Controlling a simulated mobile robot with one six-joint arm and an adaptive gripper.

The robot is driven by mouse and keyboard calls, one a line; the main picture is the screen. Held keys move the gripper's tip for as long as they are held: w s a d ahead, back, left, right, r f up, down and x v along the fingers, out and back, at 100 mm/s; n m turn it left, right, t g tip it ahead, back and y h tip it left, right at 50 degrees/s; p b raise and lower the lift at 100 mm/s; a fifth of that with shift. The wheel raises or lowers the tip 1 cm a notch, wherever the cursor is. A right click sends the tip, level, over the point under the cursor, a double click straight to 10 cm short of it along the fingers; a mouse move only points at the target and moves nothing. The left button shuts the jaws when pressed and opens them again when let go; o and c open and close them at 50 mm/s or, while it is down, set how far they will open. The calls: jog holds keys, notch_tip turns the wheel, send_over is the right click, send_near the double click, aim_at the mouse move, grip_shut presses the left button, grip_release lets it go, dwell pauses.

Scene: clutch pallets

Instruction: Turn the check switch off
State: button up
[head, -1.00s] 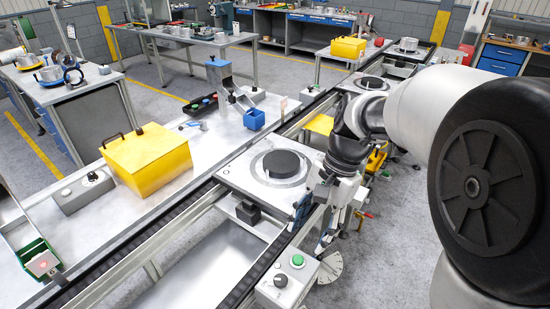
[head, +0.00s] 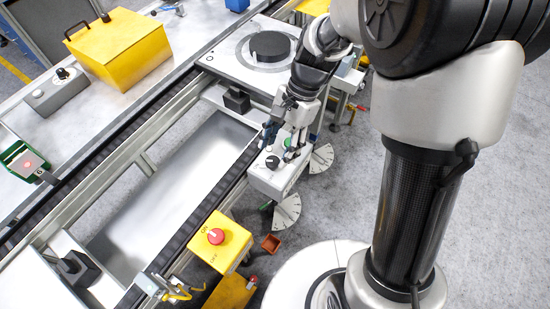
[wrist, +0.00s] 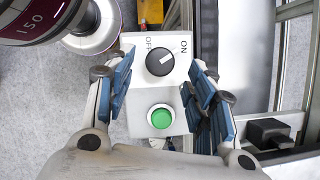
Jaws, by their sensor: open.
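A light grey switch box (head: 266,181) stands at the conveyor's right edge. It carries a black rotary knob (wrist: 160,60) and a green button (wrist: 160,117). In the wrist view OFF is printed left of the knob and ON right of it. The knob's white mark points up and right, toward ON. My gripper (head: 279,142) is over this box, with its blue-padded fingers open and apart. In the wrist view the fingers (wrist: 160,98) lie on either side of the green button, with the knob farther ahead. Nothing is held.
A yellow box (head: 229,242) with a red knob and ON/OFF labels stands nearer on the conveyor's right side. Another grey box (head: 54,92) with a black knob is on the left table, near a yellow case (head: 124,47). A pallet (head: 231,58) with a dark disc lies behind my gripper.

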aim_at(273, 161)
jog(key=shift+b+x, duration=0.45)
jog(key=shift+x, duration=1.3)
jog(key=shift+c, duration=0.6)
jog(key=c, duration=0.9)
